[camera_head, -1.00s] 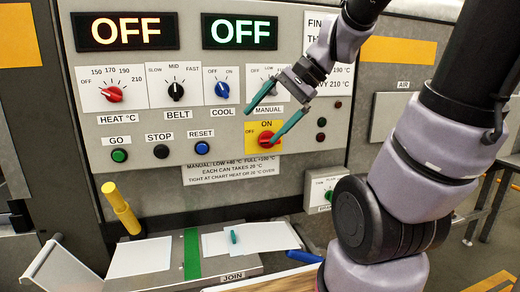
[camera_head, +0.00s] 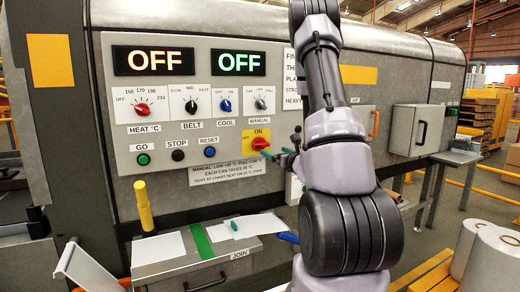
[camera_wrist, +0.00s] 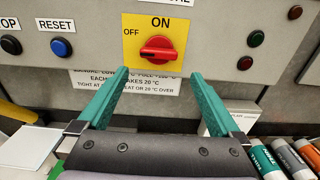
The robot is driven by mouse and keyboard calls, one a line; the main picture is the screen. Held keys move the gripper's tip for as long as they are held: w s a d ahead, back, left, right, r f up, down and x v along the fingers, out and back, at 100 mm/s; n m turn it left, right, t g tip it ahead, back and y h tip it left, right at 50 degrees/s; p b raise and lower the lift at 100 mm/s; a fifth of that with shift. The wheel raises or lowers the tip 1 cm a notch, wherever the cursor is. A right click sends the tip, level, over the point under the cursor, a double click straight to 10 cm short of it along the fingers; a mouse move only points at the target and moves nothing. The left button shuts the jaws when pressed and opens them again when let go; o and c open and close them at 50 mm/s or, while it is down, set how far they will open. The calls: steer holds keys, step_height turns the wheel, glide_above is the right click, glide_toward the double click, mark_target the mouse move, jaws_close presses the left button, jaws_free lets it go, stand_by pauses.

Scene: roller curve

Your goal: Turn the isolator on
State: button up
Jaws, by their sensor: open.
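The isolator is a red rotary knob (camera_head: 261,143) on a yellow plate (camera_head: 247,136) at the lower right of the control panel. In the wrist view the knob (camera_wrist: 158,48) lies horizontal, with OFF marked at its left and ON above it. My gripper (camera_wrist: 159,73) is open and empty, its two teal fingers pointing at the panel. The fingertips are just below the knob in that view, one to each side. In the head view my arm hides most of the gripper, and a teal finger shows close to the knob's lower right.
Both displays (camera_head: 150,60) read OFF. GO (camera_head: 143,159), STOP (camera_head: 178,155) and RESET (camera_head: 210,152) buttons lie left of the isolator. A yellow handle (camera_head: 143,205) stands at lower left. Several marker-like tubes (camera_wrist: 285,158) lie at lower right in the wrist view.

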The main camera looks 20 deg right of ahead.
mark_target(263, 146)
steer(key=w, duration=1)
steer(key=shift+w+a, duration=0.2)
steer(key=shift+a, duration=0.1)
steer(key=c, duration=1.1)
